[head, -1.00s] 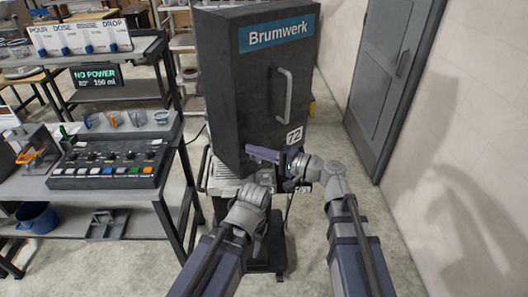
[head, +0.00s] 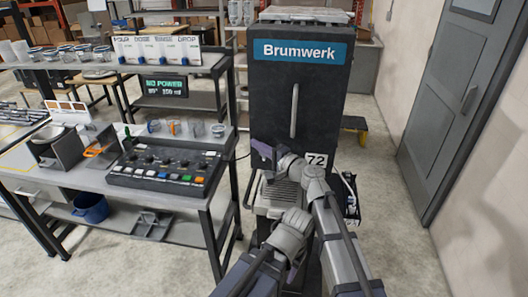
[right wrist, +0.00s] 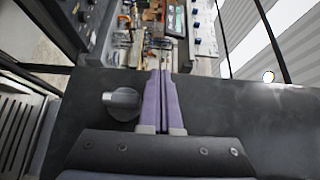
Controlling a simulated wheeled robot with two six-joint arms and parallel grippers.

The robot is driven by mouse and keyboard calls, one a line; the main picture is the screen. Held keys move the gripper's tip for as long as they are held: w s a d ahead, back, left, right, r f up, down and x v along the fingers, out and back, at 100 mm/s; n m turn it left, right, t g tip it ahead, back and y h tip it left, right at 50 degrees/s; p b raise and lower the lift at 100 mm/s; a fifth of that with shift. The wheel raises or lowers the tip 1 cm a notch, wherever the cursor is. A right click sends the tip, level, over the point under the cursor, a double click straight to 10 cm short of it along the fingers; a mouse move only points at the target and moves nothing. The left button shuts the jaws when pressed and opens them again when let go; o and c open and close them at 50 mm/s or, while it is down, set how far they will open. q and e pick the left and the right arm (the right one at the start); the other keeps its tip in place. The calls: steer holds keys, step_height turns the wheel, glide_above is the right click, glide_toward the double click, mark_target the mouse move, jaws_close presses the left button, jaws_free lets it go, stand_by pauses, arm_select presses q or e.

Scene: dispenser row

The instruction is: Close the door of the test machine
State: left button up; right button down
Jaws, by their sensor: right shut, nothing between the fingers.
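The test machine (head: 299,100) is a tall dark cabinet with a blue "Brumwerk" label. In the head view its front panel, with an upright grey handle (head: 294,110), faces me. I cannot tell whether a gap remains at the door's edge. My right gripper (head: 262,155) has purple fingers and is in front of the panel's lower part, below the handle. In the right wrist view its fingers (right wrist: 160,100) are together and empty, over a dark surface with a grey knob (right wrist: 122,103). Contact is unclear. My left arm's wrist shows low in the head view; its fingers are hidden.
A ridged metal base (head: 272,198) sits under the front panel. A workbench with a button console (head: 168,167) and cups stands at the left. A grey room door (head: 455,105) and a wall are at the right. Bare floor shows between machine and wall.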

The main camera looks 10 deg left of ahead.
steer(key=shift+w+a, duration=0.2)
steer(key=shift+w, duration=0.05)
stand_by(0.4)
